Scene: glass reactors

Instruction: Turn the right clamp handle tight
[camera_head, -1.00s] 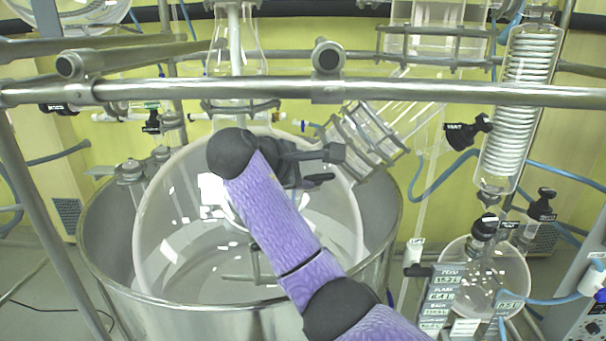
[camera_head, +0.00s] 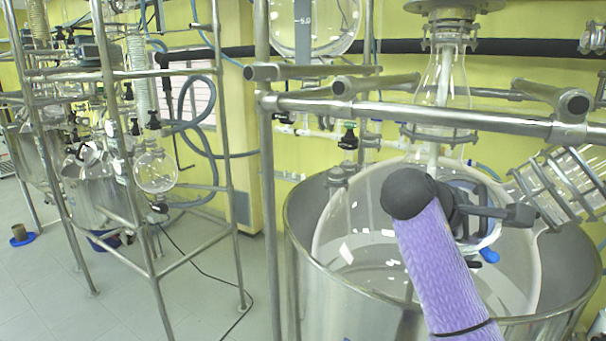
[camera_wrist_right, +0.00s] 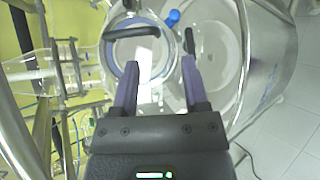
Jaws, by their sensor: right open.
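A round glass port with a blue-grey ring shows on the reactor vessel in the right wrist view (camera_wrist_right: 140,52). A small blue knob (camera_wrist_right: 172,17) is above. In the head view a blue part (camera_head: 489,256) shows below my right gripper (camera_head: 468,212). In the wrist view my right gripper (camera_wrist_right: 160,64) is open and empty, its purple-sided fingers apart in front of the port. The right fingertip is near the right-hand handle; contact cannot be told.
The large glass vessel (camera_head: 360,225) sits in a steel tub (camera_head: 310,250). Metal rails (camera_head: 420,117) cross above my arm. A ribbed glass tube (camera_head: 560,185) slants at the right. Another reactor rack (camera_head: 130,180) stands at the left, with open floor (camera_head: 200,285) between.

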